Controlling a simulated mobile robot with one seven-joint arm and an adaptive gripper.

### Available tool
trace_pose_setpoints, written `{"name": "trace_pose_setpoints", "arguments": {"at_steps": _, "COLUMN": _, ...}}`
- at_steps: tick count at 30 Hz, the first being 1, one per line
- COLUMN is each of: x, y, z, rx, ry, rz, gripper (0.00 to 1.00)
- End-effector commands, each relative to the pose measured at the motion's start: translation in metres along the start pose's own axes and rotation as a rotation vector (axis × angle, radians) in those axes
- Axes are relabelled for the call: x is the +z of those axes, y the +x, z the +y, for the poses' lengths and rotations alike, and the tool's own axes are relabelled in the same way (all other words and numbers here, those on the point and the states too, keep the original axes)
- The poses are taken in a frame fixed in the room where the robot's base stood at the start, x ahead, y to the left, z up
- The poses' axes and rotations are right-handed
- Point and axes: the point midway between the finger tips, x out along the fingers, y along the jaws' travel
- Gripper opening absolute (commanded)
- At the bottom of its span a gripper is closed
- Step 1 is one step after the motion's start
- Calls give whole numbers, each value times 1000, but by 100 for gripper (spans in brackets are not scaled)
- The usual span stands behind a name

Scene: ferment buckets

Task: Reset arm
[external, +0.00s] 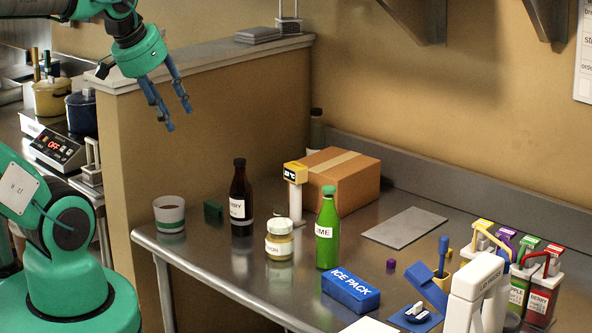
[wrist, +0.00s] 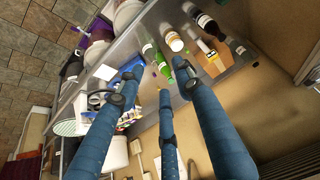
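My gripper (external: 168,100) hangs in the air at the upper left of the external view, above and left of the steel table (external: 345,220). Its blue fingers are spread apart with nothing between them. In the wrist view my gripper (wrist: 150,95) also shows its fingers spread and empty, with the table and its bottles far beyond the tips. My arm reaches in from the upper left of the external view and touches nothing that I can see.
Several colored containers (external: 530,275) crowd the right. A low partition (external: 210,130) stands below my gripper.

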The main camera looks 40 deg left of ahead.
Motion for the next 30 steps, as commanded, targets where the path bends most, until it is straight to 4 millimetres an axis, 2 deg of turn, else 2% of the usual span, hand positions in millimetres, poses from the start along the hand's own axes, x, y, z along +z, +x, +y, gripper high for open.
{"name": "trace_pose_setpoints", "arguments": {"at_steps": 8, "x": 14, "y": 25, "z": 0, "rx": 0, "ry": 0, "rz": -1, "gripper": 36}}
{"name": "trace_pose_setpoints", "arguments": {"at_steps": 18, "x": 14, "y": 26, "z": 0, "rx": 0, "ry": 0, "rz": 0, "gripper": 36}}
{"name": "trace_pose_setpoints", "arguments": {"at_steps": 27, "x": 13, "y": 26, "z": -1, "rx": -1, "ry": -1, "rz": 1, "gripper": 96}}
{"name": "trace_pose_setpoints", "arguments": {"at_steps": 28, "x": 13, "y": 27, "z": -1, "rx": -3, "ry": -1, "rz": 2, "gripper": 100}}
{"name": "trace_pose_setpoints", "arguments": {"at_steps": 30, "x": 11, "y": 30, "z": -5, "rx": -11, "ry": -4, "rz": 8, "gripper": 100}}
